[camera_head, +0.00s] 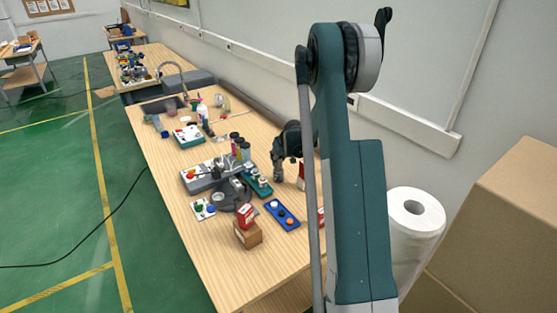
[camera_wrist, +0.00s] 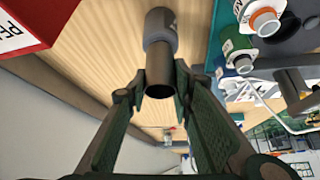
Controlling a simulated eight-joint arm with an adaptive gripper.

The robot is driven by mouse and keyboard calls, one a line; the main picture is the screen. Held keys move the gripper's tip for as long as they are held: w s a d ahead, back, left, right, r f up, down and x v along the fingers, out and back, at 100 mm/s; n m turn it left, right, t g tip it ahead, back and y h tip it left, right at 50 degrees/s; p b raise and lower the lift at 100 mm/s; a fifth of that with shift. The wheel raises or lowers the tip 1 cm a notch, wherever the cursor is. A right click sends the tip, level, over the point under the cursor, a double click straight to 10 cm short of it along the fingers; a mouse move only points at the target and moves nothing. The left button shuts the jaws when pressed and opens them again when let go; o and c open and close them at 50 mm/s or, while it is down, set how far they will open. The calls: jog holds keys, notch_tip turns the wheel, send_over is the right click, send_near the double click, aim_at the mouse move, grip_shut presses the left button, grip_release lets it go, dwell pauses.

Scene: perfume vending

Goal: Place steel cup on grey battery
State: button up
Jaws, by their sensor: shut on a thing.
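In the wrist view my gripper (camera_wrist: 160,90) is shut on the steel cup (camera_wrist: 159,77), a small grey cylinder with a dark open mouth facing the camera. The wrist picture appears upside down. A wider dark grey cylinder, apparently the grey battery (camera_wrist: 160,28), is in line with the cup at its closed end. I cannot tell whether they touch or a small gap is left. In the head view my gripper (camera_head: 287,172) hangs low over the right side of the table; the cup and battery are not clearly visible there.
A red box (camera_wrist: 25,30) is close beside the gripper. A teal tray (camera_wrist: 222,55) with white-and-orange and green bottles is on the other side. In the head view a blue board (camera_head: 282,215), a red box on a brown box (camera_head: 247,237) and a grey stand (camera_head: 237,195) are nearby.

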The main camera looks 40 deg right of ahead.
jog(key=shift+f, duration=0.2)
jog(key=o, duration=0.9)
jog(key=shift+r, duration=0.15)
jog(key=shift+r, duration=0.1)
jog(key=shift+v, duration=5.95)
jog(key=shift+a, duration=0.1)
